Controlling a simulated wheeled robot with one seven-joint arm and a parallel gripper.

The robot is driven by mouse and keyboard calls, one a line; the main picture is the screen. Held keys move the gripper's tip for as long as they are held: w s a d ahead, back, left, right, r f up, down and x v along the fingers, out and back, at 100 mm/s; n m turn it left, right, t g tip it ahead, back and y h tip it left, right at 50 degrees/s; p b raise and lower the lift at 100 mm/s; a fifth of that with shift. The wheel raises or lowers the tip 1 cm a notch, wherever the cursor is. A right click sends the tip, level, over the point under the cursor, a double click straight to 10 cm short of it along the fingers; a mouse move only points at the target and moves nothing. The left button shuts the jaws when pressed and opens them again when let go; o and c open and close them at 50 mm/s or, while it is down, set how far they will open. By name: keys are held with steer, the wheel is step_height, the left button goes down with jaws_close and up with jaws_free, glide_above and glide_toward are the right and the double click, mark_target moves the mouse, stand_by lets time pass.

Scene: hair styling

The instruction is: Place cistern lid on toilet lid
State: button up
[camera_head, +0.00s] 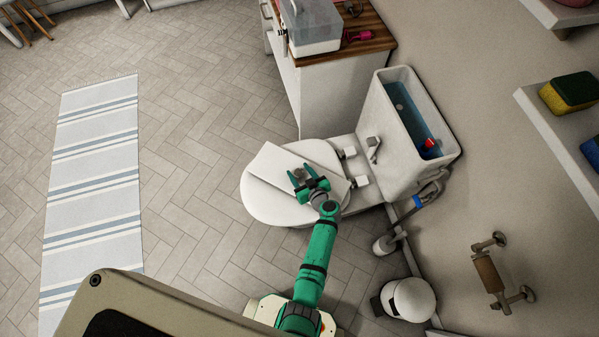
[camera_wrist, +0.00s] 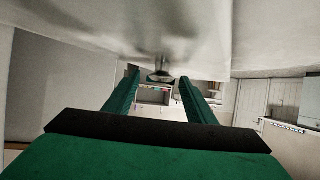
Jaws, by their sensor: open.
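The white cistern lid (camera_head: 275,168) lies flat, at an angle, on the closed white toilet lid (camera_head: 262,205). The cistern (camera_head: 393,160) is uncovered, with blue water and a red part showing inside. My gripper (camera_head: 303,176) is over the cistern lid in the head view, its green fingers spread. In the wrist view my gripper (camera_wrist: 160,88) is open with nothing seen between the fingers. A pale surface fills the top of that view, close to the fingers. Whether the fingers touch the lid cannot be told.
A cabinet with a wooden top (camera_head: 345,45) stands behind the toilet, bearing a clear-lidded box (camera_head: 312,28). A toilet brush (camera_head: 385,243), a small white bin (camera_head: 408,298) and a wall-mounted roll holder (camera_head: 490,272) are at right. The floor left of the toilet is clear up to the striped rug (camera_head: 95,170).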

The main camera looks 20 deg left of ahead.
steer(key=v, duration=1.1)
steer(key=shift+s+d, duration=0.35)
steer(key=shift+s, duration=0.1)
steer(key=s, duration=0.2)
steer(key=s+d+f+m+h, duration=0.1)
steer(key=s, duration=0.1)
steer(key=s+d+f+m+h, duration=0.1)
steer(key=s, duration=0.1)
steer(key=shift+s, duration=0.1)
steer(key=s+d+r+m+t+h, duration=0.1)
steer(key=s+d+r+m+h, duration=0.15)
steer(key=s, duration=0.45)
steer(key=s+d+r+m+t+h, duration=0.1)
steer(key=s+d+r+m+h, duration=0.1)
steer(key=s+d+r+h, duration=0.3)
steer(key=s+r+t, duration=0.1)
steer(key=s+r, duration=0.2)
steer(key=r, duration=0.5)
steer(key=s+r+m+t, duration=0.1)
steer(key=s+r, duration=0.3)
steer(key=r, duration=0.4)
steer(key=s+a+r+m+t, duration=0.1)
steer(key=s+r+t, duration=0.1)
steer(key=r, duration=0.6)
steer(key=shift+s, duration=0.65)
steer(key=shift+a+m+y, duration=0.1)
steer(key=shift+m+y, duration=0.15)
